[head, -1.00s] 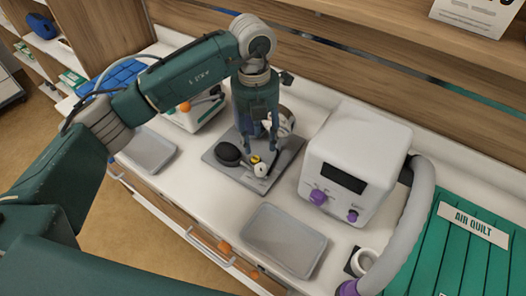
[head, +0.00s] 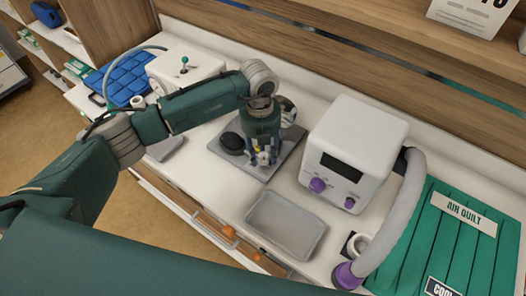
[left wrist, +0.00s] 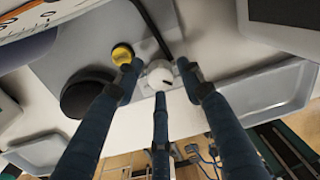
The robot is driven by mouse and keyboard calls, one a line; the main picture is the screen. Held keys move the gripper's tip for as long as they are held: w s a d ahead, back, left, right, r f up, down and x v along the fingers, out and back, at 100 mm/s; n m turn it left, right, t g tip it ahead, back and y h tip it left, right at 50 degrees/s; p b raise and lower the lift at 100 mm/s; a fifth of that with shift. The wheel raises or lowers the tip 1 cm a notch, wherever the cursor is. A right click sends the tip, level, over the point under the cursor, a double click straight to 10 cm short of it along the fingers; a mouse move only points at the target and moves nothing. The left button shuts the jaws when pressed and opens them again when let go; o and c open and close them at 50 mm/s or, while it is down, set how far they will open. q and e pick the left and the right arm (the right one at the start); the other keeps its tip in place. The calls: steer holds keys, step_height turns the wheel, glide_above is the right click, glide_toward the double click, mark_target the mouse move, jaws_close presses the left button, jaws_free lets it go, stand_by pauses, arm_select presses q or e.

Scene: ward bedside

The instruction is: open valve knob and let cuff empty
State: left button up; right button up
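In the left wrist view a round white knob (left wrist: 160,77) with a black mark lies between my left gripper's (left wrist: 160,80) three blue fingertips. Small gaps show beside it, and firm contact cannot be made out. A yellow-topped piece (left wrist: 122,54) is by the left fingertip. A black bulb (left wrist: 85,95) lies to the left; in the head view it shows (head: 232,142) on a grey board (head: 286,157). There my left gripper (head: 262,159) points down over the board and hides the knob. I cannot identify the cuff for certain. My right gripper is not in view.
A white machine (head: 352,145) with purple knobs and a grey hose (head: 393,220) stands right of the board. An empty grey tray (head: 287,226) lies in front. A blue quilted pad (head: 124,80) and white box (head: 180,70) are left.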

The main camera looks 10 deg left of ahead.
arm_select(q)
steer(key=c, duration=0.4)
jaws_close()
steer(key=shift+f+m+b, duration=0.15)
steer(key=shift+m+b, duration=0.25)
steer(key=shift+b, duration=0.3)
steer(key=m+b, duration=1.1)
steer(key=b, duration=0.4)
steer(key=shift+w+m+b, duration=0.15)
steer(key=shift+m+b, duration=0.2)
steer(key=shift+m, duration=0.05)
steer(key=m+b, duration=0.2)
steer(key=shift+d+m, duration=0.1)
steer(key=shift+m, duration=0.2)
steer(key=shift+r+m+b, duration=0.25)
steer(key=shift+m+b, duration=0.6)
steer(key=shift+m, duration=0.55)
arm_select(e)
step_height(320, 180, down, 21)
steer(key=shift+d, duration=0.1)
